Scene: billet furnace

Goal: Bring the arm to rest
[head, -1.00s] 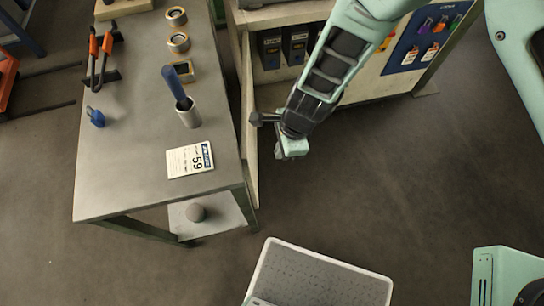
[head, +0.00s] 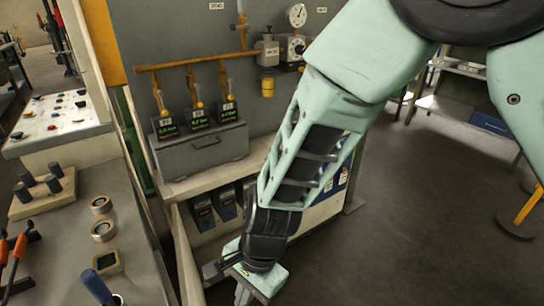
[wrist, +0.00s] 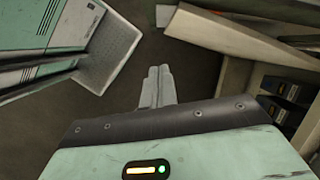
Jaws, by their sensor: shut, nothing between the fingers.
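My arm hangs down through the middle of the head view, pale green with dark inner panels. My gripper (head: 243,294) is at its lower end, near the bottom edge of the picture. In the wrist view my gripper (wrist: 157,88) shows its two fingers side by side, shut, with nothing held. The floor shows beyond the fingertips. The gripper is just right of the grey workbench (head: 140,262) and in front of the shelf unit below the gauge panel.
A wooden shelf edge (wrist: 235,34) lies close to the right of my fingers in the wrist view. A grey case (head: 202,150) sits on the counter under valves and gauges. Dark binders (head: 203,212) stand below. Open floor (head: 430,215) lies to the right.

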